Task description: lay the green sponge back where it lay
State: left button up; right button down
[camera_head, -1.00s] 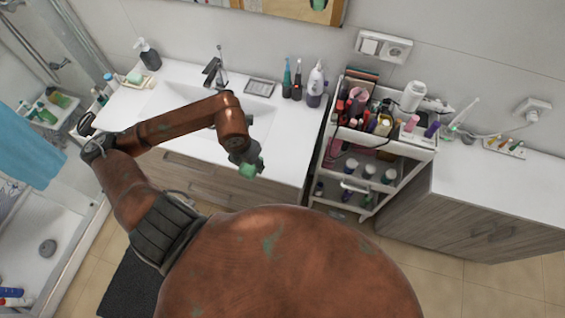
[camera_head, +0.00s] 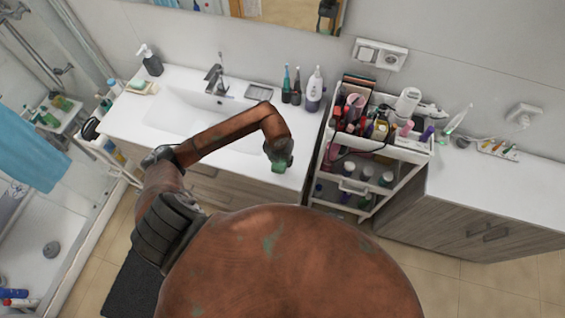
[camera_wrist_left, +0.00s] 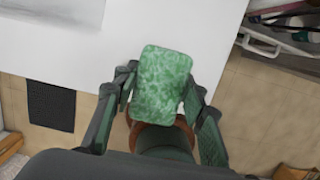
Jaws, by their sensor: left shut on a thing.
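The green sponge (camera_wrist_left: 161,85) is a rounded, mottled block. In the left wrist view it sits between the two fingers of my left gripper (camera_wrist_left: 160,100), which is shut on it. In the head view the sponge (camera_head: 279,167) shows at the end of my left arm, at the front right part of the white washbasin counter (camera_head: 240,180). It appears to be held above the counter's front edge; the exact gap cannot be told. My right gripper is in neither view.
A sink basin (camera_head: 175,110) with a tap (camera_head: 215,78) lies left of the gripper. Bottles, including a white one (camera_head: 314,90), stand at the counter's back right. A loaded cart (camera_head: 345,185) stands right of the counter. A soap dish (camera_head: 141,88) sits at the back left.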

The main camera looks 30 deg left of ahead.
aim_at(283, 164)
pick_arm(q)
jog(key=shift+w+d+f, duration=0.2)
jog(key=shift+w+f, duration=0.1)
jog(key=shift+f, duration=0.1)
notch_tip(283, 164, down, 3)
jog(key=shift+w+r+p, duration=0.1)
jog(key=shift+p, duration=0.65)
jog(key=shift+f, duration=0.25)
jog(key=shift+f, duration=0.15)
jog(key=o, duration=1)
